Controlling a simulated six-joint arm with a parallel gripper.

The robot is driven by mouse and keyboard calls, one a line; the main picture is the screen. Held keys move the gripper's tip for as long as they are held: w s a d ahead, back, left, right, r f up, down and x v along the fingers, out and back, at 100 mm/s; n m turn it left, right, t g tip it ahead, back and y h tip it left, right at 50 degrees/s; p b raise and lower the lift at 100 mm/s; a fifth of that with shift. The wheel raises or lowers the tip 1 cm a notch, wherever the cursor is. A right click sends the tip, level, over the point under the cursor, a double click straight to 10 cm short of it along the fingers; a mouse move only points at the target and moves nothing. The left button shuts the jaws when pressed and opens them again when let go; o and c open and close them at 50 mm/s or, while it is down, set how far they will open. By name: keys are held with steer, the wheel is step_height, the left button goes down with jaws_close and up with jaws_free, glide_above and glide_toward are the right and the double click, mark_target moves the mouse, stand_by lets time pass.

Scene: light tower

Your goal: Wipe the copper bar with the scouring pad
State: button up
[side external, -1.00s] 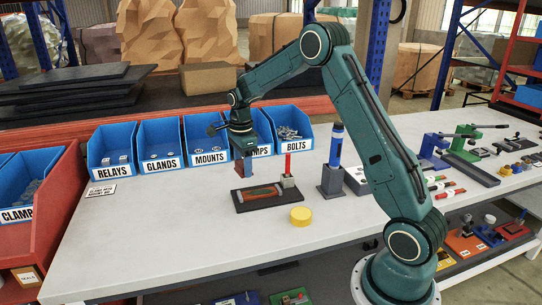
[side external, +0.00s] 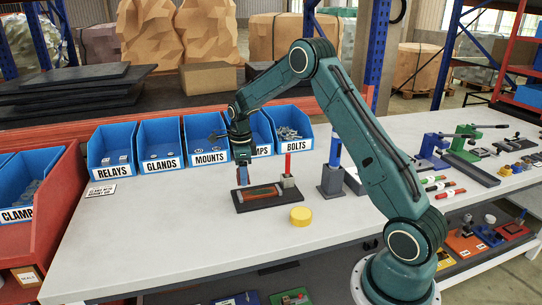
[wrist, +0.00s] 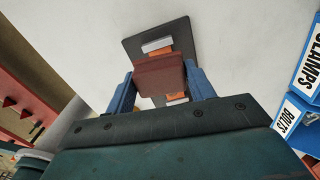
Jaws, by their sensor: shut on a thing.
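My gripper (wrist: 160,88) has its two blue fingers shut on the reddish-brown scouring pad (wrist: 160,75). In the side view my gripper (side external: 243,174) is at the left end of the copper bar (side external: 263,191), which lies on a dark board (side external: 241,207). In the wrist view the copper bar (wrist: 160,59) shows at both sides of the pad, with a pale metal piece at each end. The pad hides its middle there. I cannot tell whether the pad touches the bar.
A yellow round piece (side external: 300,216) stands in front of the board. Blue labelled bins (side external: 160,145) line the back. The left front of the table is clear.

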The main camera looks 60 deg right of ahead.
mark_target(251, 194)
steer(key=shift+f, duration=2)
step_height(251, 194, down, 2)
steer(key=shift+f, duration=0.1)
steer(key=shift+s+d, duration=0.65)
steer(key=shift+c, duration=0.5)
steer(key=shift+s+d, duration=2.9)
steer(key=shift+c, duration=1.1)
steer(key=shift+w+a, duration=2.7)
steer(key=shift+a, duration=0.05)
steer(key=shift+w+a, duration=0.95)
steer(key=shift+w, duration=0.1)
steer(key=shift+c, duration=0.4)
step_height(251, 194, up, 2)
steer(key=shift+r, duration=0.2)
steer(key=shift+s+d+r, duration=0.1)
steer(key=shift+r, duration=1.4)
steer(key=shift+s+d+r, duration=0.1)
steer(key=shift+r, duration=1.4)
